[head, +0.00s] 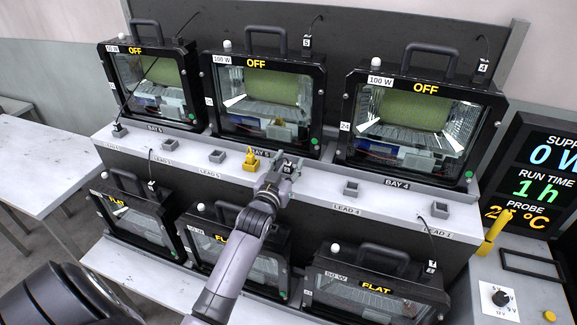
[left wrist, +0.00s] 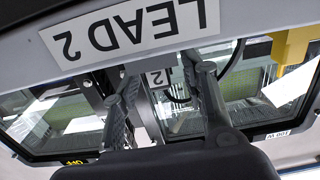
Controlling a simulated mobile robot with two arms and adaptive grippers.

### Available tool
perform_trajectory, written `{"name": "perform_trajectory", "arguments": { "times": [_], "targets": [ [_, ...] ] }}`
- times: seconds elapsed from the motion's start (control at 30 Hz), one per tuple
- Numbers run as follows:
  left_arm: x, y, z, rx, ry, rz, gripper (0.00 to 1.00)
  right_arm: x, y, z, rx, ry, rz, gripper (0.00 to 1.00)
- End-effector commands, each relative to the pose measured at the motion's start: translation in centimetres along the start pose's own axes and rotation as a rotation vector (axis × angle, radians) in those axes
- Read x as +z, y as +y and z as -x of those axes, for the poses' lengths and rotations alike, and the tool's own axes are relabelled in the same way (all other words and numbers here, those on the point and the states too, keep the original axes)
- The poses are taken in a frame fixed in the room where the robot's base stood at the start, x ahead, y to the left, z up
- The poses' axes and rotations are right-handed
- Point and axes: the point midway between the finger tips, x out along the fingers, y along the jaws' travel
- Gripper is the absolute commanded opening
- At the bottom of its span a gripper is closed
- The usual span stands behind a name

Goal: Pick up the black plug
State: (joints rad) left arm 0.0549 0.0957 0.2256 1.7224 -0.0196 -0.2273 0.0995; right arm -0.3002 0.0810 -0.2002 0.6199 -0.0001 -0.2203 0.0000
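My left gripper (head: 280,176) reaches up to the middle of the white shelf, where a small black plug with a white number tag (head: 288,168) stands, partly hidden by the gripper. In the left wrist view, the gripper (left wrist: 165,85) has one finger on each side of the tag marked 2 (left wrist: 158,78), which appears upside down. A gap shows between the tag and the right-hand finger, so the fingers look open around the plug. My right gripper is not in view.
Floodlight housings stand above (head: 265,100) and below (head: 375,285) the shelf. Grey sockets (head: 352,188) and a yellow piece (head: 250,160) line the shelf close to the gripper. A LEAD 2 label (left wrist: 130,28) shows in the wrist view. A display panel (head: 545,180) stands at right.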

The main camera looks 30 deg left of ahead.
Motion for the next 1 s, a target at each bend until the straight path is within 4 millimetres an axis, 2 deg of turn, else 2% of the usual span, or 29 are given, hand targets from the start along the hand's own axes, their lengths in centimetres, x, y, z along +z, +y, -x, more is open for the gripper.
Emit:
{"name": "perform_trajectory", "arguments": {
  "times": [0.23, 0.8, 1.0],
  "targets": [
    [0.04, 0.0, -0.11, 0.0, 0.0, 0.0, 0.39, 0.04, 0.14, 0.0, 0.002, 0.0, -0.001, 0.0],
    [0.03, 0.01, -0.09, 0.0, 0.0, 0.0, 0.01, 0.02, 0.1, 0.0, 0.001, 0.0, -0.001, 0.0],
    [0.01, 0.01, -0.09, 0.0, 0.001, 0.0, 0.0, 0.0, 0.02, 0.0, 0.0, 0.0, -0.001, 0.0]
  ]
}}
